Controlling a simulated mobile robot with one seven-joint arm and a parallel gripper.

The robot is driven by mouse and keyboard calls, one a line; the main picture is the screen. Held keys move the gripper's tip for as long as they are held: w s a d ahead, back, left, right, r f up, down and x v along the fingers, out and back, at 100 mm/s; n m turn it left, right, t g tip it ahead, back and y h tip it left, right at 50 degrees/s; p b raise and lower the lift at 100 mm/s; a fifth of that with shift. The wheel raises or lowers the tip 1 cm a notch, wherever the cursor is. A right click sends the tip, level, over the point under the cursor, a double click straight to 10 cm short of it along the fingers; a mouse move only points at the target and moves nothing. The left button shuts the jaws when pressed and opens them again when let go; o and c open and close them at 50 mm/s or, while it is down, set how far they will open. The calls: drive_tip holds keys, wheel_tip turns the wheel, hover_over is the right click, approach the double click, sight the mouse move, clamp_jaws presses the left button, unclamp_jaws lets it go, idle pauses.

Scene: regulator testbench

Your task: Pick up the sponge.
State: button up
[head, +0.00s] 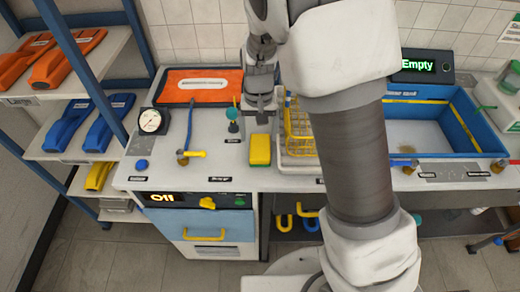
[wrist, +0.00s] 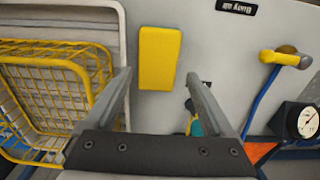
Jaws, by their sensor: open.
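The sponge (head: 260,150) is yellow with a green edge and lies on the light counter near its front edge, left of the yellow wire basket. In the wrist view the sponge (wrist: 159,57) lies just beyond the fingertips, roughly in line with the gap between them. My gripper (head: 262,117) is above the counter, behind the sponge in the head view. In the wrist view my gripper (wrist: 160,78) is open with nothing between its fingers. My arm hides part of the counter to the right.
The yellow wire basket (wrist: 40,85) stands close beside one finger. A teal-handled part (wrist: 195,122) is near the other finger. A yellow-handled valve (head: 190,154) and a gauge (head: 150,121) are to the left. A blue basin (head: 470,115) is at the right.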

sight(260, 148)
drive_tip(key=f, duration=0.2)
drive_tip(key=s+f, duration=0.1)
drive_tip(key=f, duration=0.1)
drive_tip(key=shift+d+f, duration=0.15)
drive_tip(key=shift+f, duration=0.25)
drive_tip(key=shift+f+b, duration=0.3)
drive_tip(key=shift+f, duration=0.1)
drive_tip(key=c, duration=1.1)
wheel_tip(260, 148, up, 10)
drive_tip(key=shift+r+p, duration=0.1)
drive_tip(key=shift+p, duration=0.6)
